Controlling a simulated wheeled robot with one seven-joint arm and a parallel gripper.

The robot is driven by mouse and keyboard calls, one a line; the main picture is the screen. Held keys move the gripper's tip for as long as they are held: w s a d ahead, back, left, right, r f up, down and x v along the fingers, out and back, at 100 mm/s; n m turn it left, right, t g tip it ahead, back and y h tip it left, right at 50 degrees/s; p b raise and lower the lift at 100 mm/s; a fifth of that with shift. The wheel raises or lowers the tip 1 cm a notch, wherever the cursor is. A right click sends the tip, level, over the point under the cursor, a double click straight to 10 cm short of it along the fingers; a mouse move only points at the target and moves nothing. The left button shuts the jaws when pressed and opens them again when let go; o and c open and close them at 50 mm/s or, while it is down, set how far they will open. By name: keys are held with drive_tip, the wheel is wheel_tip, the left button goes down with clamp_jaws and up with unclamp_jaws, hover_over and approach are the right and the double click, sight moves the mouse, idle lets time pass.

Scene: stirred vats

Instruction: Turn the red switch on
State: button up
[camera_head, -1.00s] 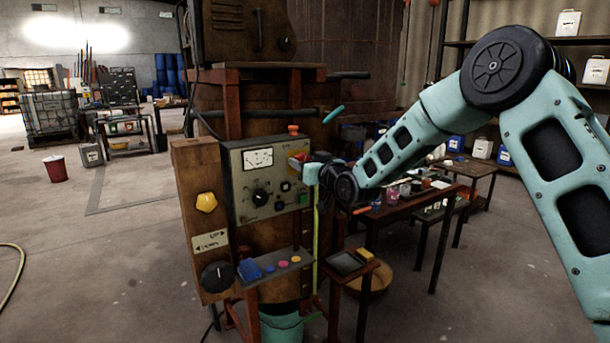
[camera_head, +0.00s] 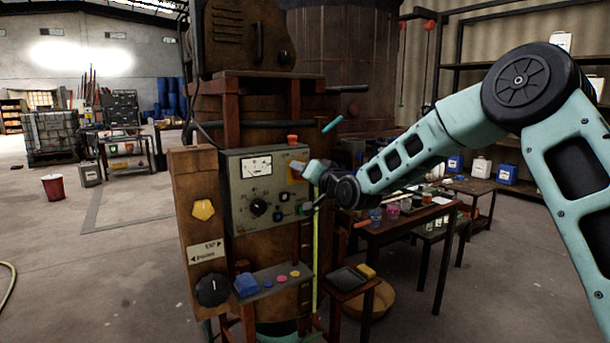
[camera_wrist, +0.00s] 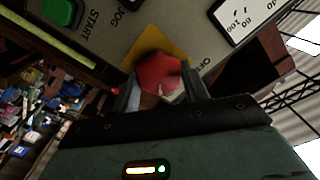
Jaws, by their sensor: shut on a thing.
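The red switch (camera_wrist: 158,72) sits on a yellow plate (camera_wrist: 184,42) on the grey control panel (camera_head: 237,168). In the wrist view it lies between the two fingers of my gripper (camera_wrist: 160,90), which is shut on it. Lettering that starts with "O" (camera_wrist: 206,65) shows beside the plate and is partly hidden by a finger. In the head view my gripper (camera_head: 309,176) is at the panel's right edge and hides most of the switch; a bit of the yellow plate (camera_head: 295,171) shows. I cannot tell the switch's exact setting.
The panel has a dial meter (camera_head: 255,167), a black knob (camera_head: 259,207) and a green START button (camera_wrist: 58,12). Below is a small shelf with coloured buttons (camera_head: 282,279). A wooden board (camera_head: 187,160) with a yellow knob stands left. A cluttered table (camera_head: 405,232) stands right.

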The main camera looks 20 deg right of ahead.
drive_tip(key=shift+f, duration=0.15)
drive_tip(key=o, duration=1)
drive_tip(key=shift+s, duration=0.15)
drive_tip(key=b+v, duration=0.3)
drive_tip(key=v, duration=1.4)
